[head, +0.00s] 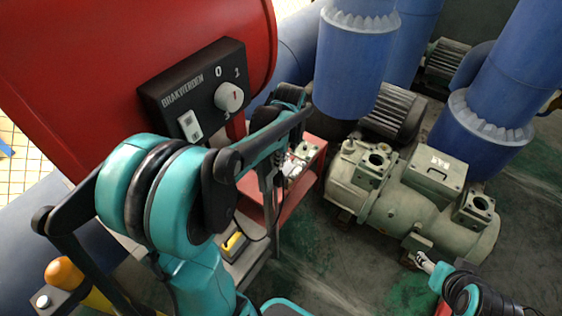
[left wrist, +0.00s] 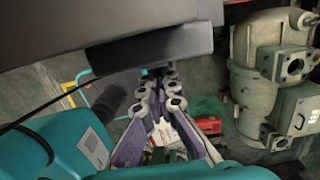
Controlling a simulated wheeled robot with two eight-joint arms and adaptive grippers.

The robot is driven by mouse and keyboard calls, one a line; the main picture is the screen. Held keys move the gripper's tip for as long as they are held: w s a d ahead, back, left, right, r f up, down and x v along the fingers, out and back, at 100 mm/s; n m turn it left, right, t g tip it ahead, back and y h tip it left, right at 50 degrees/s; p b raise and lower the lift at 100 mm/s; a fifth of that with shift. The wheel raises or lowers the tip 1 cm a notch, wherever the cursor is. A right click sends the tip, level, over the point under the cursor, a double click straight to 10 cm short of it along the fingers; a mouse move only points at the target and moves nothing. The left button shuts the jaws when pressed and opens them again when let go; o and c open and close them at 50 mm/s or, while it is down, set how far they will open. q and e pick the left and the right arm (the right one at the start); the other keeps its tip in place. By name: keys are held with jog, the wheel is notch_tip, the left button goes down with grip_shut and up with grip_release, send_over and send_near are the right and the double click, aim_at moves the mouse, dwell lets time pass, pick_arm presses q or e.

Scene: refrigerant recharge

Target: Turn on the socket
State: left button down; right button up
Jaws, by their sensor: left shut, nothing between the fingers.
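A black box (head: 195,90) with a white rotary knob (head: 229,97) and a white rocker switch (head: 190,124) is mounted on the red tank. The knob stands among printed numbers. A small yellow-and-grey unit (head: 235,245) with a cable sits low on the metal stand; I cannot tell which of these is the socket. My left gripper (head: 278,158) hangs below the box, partly hidden by its arm. In the left wrist view its fingers (left wrist: 158,76) are shut and empty, close under a dark block (left wrist: 150,50). My right gripper (head: 428,263) is at the lower right, its opening unclear.
The red tank (head: 90,60) fills the upper left. A greenish compressor (head: 395,200) stands on the floor at right, with large blue pipes (head: 352,65) behind it. A red stand (head: 300,185) lies between. Bare floor (head: 330,265) shows in front of the compressor.

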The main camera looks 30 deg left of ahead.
pick_arm(q)
jog(key=shift+a+f+y, duration=0.15)
jog(key=shift+a+y, duration=0.05)
jog(key=shift+y, duration=0.3)
